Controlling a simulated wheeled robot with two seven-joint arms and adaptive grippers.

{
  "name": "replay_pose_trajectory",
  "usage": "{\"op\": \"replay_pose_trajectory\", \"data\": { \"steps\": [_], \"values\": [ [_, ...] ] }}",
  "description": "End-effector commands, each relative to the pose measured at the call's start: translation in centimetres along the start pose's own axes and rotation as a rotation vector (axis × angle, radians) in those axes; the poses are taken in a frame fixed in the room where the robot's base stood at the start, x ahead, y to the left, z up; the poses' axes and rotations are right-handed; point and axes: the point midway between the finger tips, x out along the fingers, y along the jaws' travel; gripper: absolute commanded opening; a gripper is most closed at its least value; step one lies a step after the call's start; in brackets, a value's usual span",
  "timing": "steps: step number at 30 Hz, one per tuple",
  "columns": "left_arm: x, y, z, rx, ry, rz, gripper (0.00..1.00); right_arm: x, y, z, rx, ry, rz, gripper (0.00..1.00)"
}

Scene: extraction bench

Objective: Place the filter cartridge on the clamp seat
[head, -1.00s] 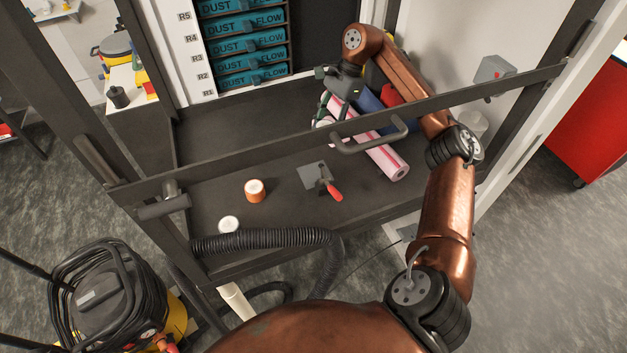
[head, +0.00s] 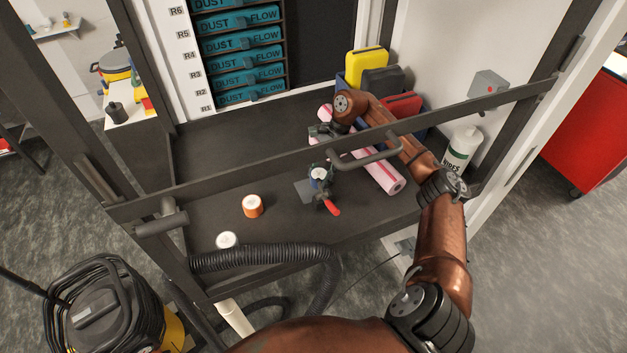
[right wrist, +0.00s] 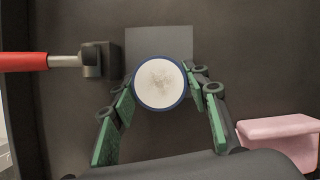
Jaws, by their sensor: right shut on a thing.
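The filter cartridge (head: 319,173) is dark blue with a white top. In the right wrist view the filter cartridge (right wrist: 160,82) shows its round white face and blue rim between my green-padded fingers. My right gripper (right wrist: 161,92) is shut on it. The clamp seat is a grey square plate (head: 303,190) with a red-handled clamp (head: 331,207) at its front. The cartridge is over the plate and covers part of it; the plate (right wrist: 160,42) also shows behind it in the wrist view. I cannot tell whether they touch. My left gripper is not in view.
An orange cartridge (head: 253,207) and a white one (head: 228,240) stand left on the bench. Pink rolls (head: 385,175) lie close to the right. A dark frame bar (head: 250,176) with a handle crosses in front. A ribbed hose (head: 265,255) runs along the front edge.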

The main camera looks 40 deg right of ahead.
Motion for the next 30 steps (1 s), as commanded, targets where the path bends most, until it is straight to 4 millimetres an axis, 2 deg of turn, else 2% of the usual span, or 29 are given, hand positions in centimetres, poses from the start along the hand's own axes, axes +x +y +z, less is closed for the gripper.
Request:
{"op": "replay_pose_trajectory", "data": {
  "steps": [3, 5, 8, 18, 19, 22, 30],
  "values": [
    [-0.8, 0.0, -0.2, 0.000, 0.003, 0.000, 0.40, 0.6, 0.0, 2.2, -0.004, -0.004, -0.001, 0.16],
    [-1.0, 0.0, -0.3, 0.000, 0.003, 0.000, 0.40, 1.0, 0.0, 2.8, -0.003, -0.003, 0.000, 0.16],
    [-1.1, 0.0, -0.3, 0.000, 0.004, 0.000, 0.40, 1.9, 0.0, 2.1, 0.002, -0.001, -0.001, 0.16],
    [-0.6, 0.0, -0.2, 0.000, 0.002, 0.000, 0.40, 2.4, 0.0, 1.8, 0.001, 0.001, -0.001, 0.16],
    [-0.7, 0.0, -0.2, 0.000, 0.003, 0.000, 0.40, 2.4, 0.0, 1.8, 0.001, 0.000, 0.000, 0.44],
    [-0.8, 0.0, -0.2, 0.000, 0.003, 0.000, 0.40, 2.3, 0.0, 1.9, 0.001, 0.000, -0.001, 0.50],
    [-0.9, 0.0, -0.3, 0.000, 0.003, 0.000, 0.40, 2.2, 0.0, 1.9, 0.001, 0.000, -0.001, 0.50]
  ]
}}
